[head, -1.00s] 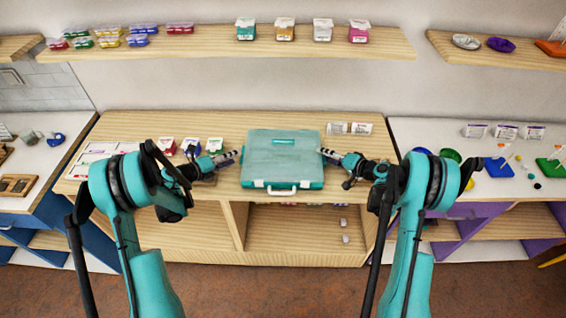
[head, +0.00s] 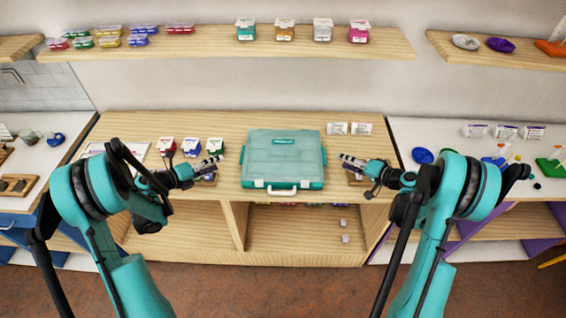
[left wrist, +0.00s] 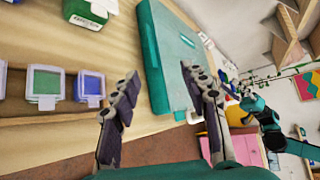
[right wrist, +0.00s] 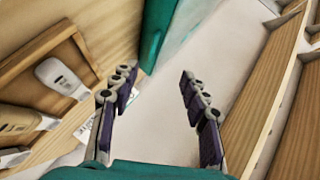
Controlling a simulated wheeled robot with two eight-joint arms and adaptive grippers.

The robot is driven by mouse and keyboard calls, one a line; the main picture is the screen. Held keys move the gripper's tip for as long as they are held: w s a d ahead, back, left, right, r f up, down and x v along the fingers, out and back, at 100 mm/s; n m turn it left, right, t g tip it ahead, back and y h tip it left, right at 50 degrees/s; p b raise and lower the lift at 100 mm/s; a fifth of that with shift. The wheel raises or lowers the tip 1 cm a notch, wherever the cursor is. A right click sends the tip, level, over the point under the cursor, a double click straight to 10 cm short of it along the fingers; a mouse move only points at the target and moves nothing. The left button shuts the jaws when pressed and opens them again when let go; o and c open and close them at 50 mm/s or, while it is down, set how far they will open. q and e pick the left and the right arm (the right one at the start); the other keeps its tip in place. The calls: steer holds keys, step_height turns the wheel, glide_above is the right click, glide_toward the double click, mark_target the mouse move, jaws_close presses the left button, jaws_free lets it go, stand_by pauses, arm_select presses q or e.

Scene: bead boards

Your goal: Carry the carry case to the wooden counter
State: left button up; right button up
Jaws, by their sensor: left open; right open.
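The teal carry case (head: 284,160) lies flat and closed on the wooden counter (head: 226,131), its white handle toward the front edge. My left gripper (head: 221,164) is open to the left of the case and apart from it. In the left wrist view the case (left wrist: 158,60) shows beyond the fingers (left wrist: 163,98), with nothing between them. My right gripper (head: 343,162) is open and empty to the right of the case, also apart from it. In the right wrist view a teal edge of the case (right wrist: 155,30) shows beyond the open fingers (right wrist: 158,85).
Small boxes with red, blue and green fronts (head: 190,147) stand left of the case. A wall shelf (head: 200,45) holds bead boxes above. White side tables (head: 480,135) flank the counter.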

steer(key=v, duration=0.3)
stand_by(0.5)
